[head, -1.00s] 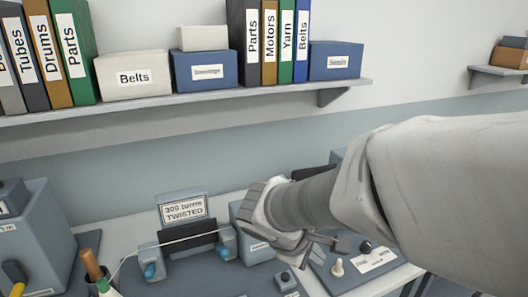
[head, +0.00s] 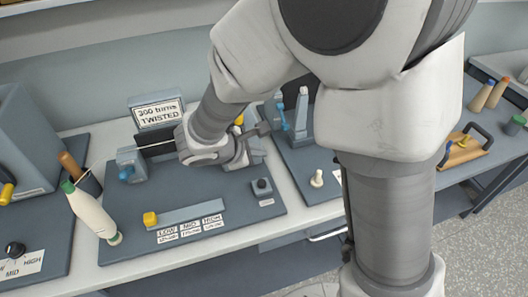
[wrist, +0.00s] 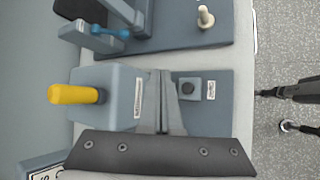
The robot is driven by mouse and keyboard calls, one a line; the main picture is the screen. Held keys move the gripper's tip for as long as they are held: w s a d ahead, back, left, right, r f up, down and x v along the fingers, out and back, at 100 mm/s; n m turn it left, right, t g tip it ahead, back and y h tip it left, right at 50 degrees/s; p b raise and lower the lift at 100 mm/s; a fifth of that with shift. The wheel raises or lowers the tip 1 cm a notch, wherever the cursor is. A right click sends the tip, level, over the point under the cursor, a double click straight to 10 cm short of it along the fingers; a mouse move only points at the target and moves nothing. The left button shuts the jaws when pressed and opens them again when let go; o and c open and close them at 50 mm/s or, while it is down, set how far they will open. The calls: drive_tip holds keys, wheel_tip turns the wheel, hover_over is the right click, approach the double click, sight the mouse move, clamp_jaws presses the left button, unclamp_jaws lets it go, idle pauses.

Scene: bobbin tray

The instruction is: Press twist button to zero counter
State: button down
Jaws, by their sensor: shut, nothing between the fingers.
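The black round button (head: 262,184) sits on a small grey block with a white label, on the blue-grey board right of the twisting device. In the wrist view the button (wrist: 188,88) lies just right of my fingers and is uncovered. The counter sign (head: 158,113) reads "300 turns TWISTED" and stands behind the device. My gripper (head: 258,133) is shut and empty, above the right part of the device and behind the button in the head view. It also shows in the wrist view (wrist: 160,75). I see no contact with the button.
A grey box with a yellow knob (wrist: 75,94) is beside my fingers. A yellow-ended slider (head: 150,218) with LOW, MID and HIGH labels lies at the front. Another board with a cream knob (head: 317,178) is right.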

drive_tip(key=shift+w+a+f, duration=0.15)
drive_tip(key=shift+a+f, duration=0.05)
drive_tip(key=shift+f, duration=0.1)
drive_tip(key=b, duration=0.6)
hover_over(258, 186)
wheel_tip(258, 186, down, 8)
drive_tip(key=shift+r, duration=0.1)
drive_tip(key=shift+f+b, duration=0.4)
drive_tip(key=shift+b, duration=0.25)
idle(1.4)
drive_tip(key=shift+f+b, duration=0.4)
drive_tip(key=shift+b, duration=0.2)
drive_tip(key=shift+f+b, duration=0.5)
drive_tip(key=shift+b, duration=0.1)
idle(0.5)
drive_tip(key=shift+r, duration=0.15)
drive_tip(key=shift+r+p, duration=0.65)
drive_tip(key=shift+r, duration=0.15)
